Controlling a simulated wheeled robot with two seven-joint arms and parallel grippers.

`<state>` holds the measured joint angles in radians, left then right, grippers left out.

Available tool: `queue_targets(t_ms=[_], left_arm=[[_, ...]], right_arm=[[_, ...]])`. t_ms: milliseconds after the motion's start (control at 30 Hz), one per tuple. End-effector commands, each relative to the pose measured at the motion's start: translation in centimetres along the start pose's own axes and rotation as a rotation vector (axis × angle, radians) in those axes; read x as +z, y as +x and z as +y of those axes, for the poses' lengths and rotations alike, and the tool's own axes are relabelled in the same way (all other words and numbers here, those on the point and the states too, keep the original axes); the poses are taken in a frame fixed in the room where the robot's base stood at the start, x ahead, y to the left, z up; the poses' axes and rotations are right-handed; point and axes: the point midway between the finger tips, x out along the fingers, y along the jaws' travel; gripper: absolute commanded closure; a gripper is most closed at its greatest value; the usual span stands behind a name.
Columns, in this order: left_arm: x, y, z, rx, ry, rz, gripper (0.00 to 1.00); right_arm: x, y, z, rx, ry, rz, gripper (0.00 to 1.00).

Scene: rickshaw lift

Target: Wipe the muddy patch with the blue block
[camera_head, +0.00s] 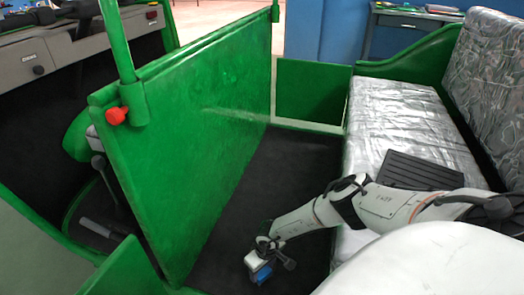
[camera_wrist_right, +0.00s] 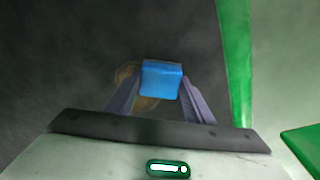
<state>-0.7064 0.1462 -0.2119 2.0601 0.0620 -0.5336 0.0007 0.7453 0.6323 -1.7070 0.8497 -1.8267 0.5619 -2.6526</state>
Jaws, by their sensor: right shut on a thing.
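The blue block (camera_head: 262,273) is at the tip of my right gripper (camera_head: 270,262), low over the dark floor of the rickshaw. In the right wrist view the blue block (camera_wrist_right: 161,80) sits between the two fingers of my right gripper (camera_wrist_right: 161,92), which is shut on it. A brownish muddy patch (camera_wrist_right: 127,74) shows on the dark floor behind and to the left of the block, partly hidden by it. I cannot tell whether the block touches the floor. In the head view I cannot make out the patch. My left gripper is not in view.
A tall green partition (camera_head: 200,130) stands left of my right gripper. A silver padded seat (camera_head: 400,125) with a black ribbed pad (camera_head: 420,171) on it is at the right, beneath my right arm. The dark floor (camera_head: 285,165) between them is clear towards the back.

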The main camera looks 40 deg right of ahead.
Motion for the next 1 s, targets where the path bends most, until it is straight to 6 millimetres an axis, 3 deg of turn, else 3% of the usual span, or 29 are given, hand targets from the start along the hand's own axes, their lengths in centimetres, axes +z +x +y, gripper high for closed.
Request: queue_targets(t_ms=[333, 700, 1000], left_arm=[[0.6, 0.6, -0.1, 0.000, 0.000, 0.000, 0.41], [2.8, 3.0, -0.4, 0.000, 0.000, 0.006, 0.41], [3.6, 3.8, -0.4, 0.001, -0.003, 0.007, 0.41]], right_arm=[[-0.1, 0.5, 0.2, 0.001, 0.001, 0.001, 0.79], [-1.7, 1.0, 2.9, 0.001, 0.002, 0.002, 0.79], [-2.2, 1.1, 3.8, 0.001, 0.001, 0.001, 0.79]])
